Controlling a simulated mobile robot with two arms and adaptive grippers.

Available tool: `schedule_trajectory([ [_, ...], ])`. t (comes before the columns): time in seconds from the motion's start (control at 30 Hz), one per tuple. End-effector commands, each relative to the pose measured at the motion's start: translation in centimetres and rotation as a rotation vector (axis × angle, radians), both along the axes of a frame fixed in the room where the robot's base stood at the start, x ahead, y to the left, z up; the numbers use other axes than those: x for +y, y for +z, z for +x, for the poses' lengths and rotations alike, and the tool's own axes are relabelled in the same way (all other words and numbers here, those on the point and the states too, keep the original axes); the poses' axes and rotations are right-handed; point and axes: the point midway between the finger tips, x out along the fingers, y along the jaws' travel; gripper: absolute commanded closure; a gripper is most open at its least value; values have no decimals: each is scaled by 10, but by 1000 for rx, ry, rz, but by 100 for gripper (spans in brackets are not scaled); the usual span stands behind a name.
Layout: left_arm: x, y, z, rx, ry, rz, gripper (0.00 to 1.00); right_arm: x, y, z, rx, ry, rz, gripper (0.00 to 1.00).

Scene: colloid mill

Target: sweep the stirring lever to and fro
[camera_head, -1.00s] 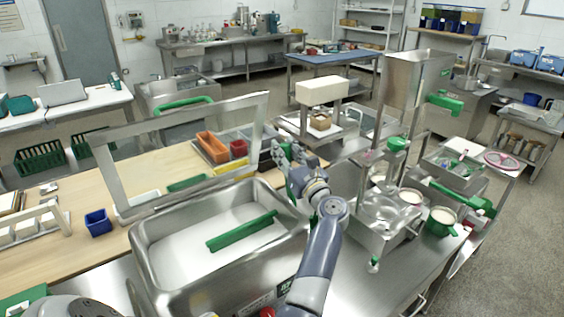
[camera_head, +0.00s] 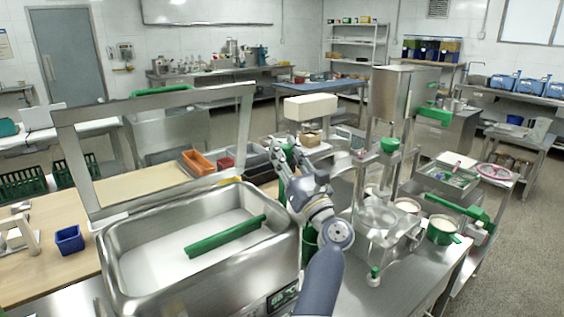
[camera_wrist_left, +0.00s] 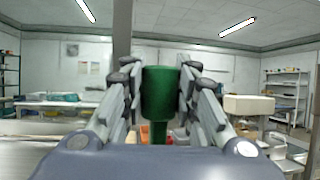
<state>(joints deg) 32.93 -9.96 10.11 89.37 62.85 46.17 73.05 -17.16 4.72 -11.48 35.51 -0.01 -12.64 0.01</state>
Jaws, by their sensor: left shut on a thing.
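The stirring lever's green cylindrical handle (camera_wrist_left: 159,92) stands upright between the fingers of my left gripper (camera_wrist_left: 160,95) in the left wrist view. The fingers are shut on it from both sides. In the head view my left gripper (camera_head: 285,160) is just right of the steel basin, with a little green of the lever (camera_head: 286,187) showing at the fingers. My wrist and forearm hide most of the lever below. My right gripper is not in view.
The steel basin (camera_head: 112,262) with a green bar (camera_head: 227,237) lying across it is left of my arm. A tilted steel frame (camera_head: 75,165) rises behind it. The steel mill with hopper (camera_head: 400,95) stands close on the right. A blue bin (camera_head: 69,240) sits at left.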

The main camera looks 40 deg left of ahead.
Motion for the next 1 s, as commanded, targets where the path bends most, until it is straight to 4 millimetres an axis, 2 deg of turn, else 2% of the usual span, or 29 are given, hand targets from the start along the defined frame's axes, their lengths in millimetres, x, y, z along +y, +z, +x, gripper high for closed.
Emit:
schedule_trajectory([
  [0.33, -1, 4, 0, -4, -1, 9, 100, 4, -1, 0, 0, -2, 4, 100],
  [0.37, -1, 4, 0, -4, -1, 9, 70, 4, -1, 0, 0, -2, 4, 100],
  [0.43, -1, 3, 0, -5, -1, 9, 55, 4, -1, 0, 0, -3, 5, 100],
  [0.47, -1, 3, 0, -4, -1, 8, 51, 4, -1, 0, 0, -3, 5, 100],
  [0.8, -1, 3, 0, -3, -1, 4, 51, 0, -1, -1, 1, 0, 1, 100],
  [0.87, -1, 7, 0, -4, 0, 4, 51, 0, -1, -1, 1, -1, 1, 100],
  [1.0, -1, 28, -1, -7, -1, 3, 51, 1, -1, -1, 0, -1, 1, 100],
])
